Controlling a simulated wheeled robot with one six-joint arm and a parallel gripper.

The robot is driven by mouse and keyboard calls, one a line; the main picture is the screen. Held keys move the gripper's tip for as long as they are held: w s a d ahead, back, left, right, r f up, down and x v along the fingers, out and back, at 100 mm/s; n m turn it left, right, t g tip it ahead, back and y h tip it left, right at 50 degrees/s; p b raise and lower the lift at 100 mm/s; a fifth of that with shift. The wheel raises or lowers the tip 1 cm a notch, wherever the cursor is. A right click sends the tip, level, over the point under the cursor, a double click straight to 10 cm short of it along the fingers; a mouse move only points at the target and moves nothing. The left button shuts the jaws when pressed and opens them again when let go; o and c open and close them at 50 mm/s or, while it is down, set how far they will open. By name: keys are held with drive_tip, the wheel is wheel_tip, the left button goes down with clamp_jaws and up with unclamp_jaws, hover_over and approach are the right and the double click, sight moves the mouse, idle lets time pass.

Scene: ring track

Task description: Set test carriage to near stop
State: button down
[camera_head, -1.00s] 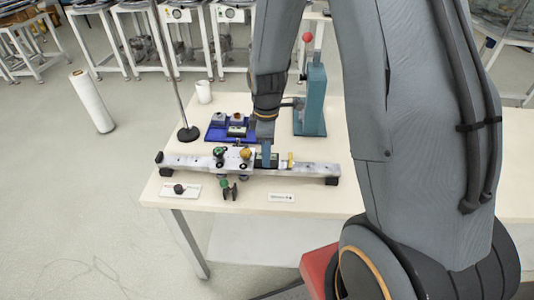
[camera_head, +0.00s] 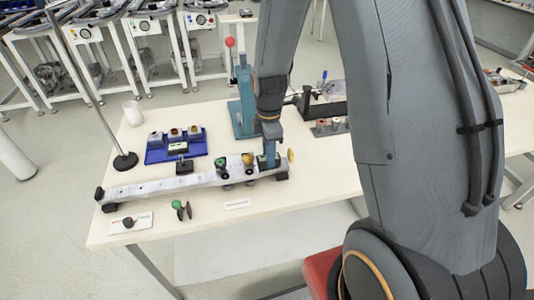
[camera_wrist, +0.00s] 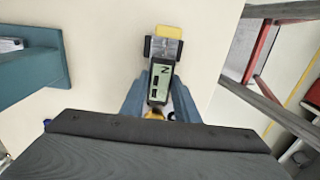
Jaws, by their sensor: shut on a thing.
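A long silver rail (camera_head: 150,186) lies across the bench. A pale plate with a green knob (camera_head: 220,162) and a yellow knob (camera_head: 247,159) sits on its right part; I take it as part of the test carriage. My gripper (camera_head: 268,157) points down beside it, near the rail's right end. In the wrist view my gripper (camera_wrist: 159,97) is shut on a small dark unit with a display (camera_wrist: 159,80). A yellow block (camera_wrist: 169,33) shows beyond the unit. My gripper partly hides the unit in the head view. The stop markings are too small to read.
A blue tray (camera_head: 157,158) with several parts stands behind the rail, beside a rod stand (camera_head: 125,161). A teal press (camera_head: 241,110) stands behind my gripper. A green-topped handle (camera_head: 181,207) and small labels lie in front. The bench's front right is clear.

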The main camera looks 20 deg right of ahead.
drive_tip(key=shift+s+d, duration=0.1)
drive_tip(key=shift+d, duration=0.1)
drive_tip(key=c, duration=1.8)
unclamp_jaws()
drive_tip(key=o, duration=0.4)
drive_tip(key=shift+d, duration=0.2)
drive_tip(key=shift+o, duration=0.2)
drive_tip(key=shift+a, duration=0.2)
drive_tip(key=shift+r, duration=0.3)
drive_tip(key=shift+r+b, duration=0.95)
drive_tip(key=shift+r, duration=2.65)
